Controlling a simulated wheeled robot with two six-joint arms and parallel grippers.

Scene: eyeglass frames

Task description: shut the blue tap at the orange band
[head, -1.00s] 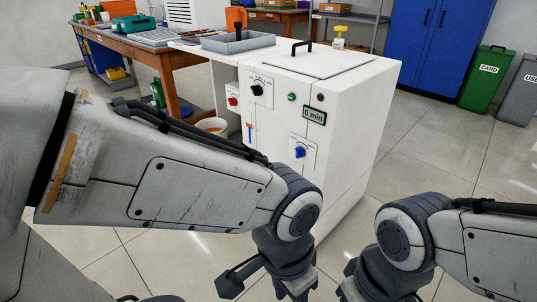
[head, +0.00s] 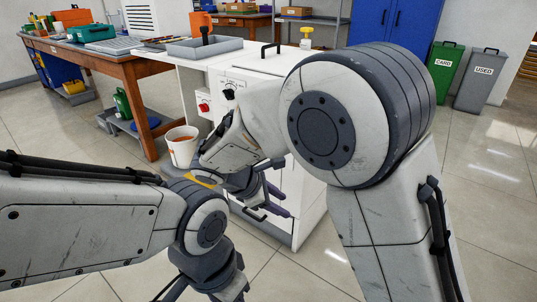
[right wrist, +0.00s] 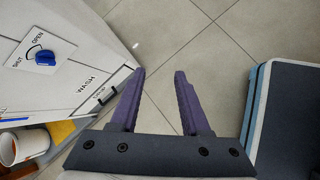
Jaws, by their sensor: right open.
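In the head view my right arm hides the tap and the gauge with the orange band. My right gripper (head: 287,203) is low in front of the cabinet, its jaws apart and empty. In the right wrist view the gripper (right wrist: 160,73) has bare floor between its fingers, and the tap is to its left, apart from it. My left gripper's fingers are below the head view.
A white bucket (head: 182,150) with orange contents stands left of the cabinet. A red knob (head: 204,107) and a black knob (head: 229,95) are on the front. A grey tray (head: 205,46) rests on top. Green (head: 446,72) and grey (head: 483,80) bins stand at the back right.

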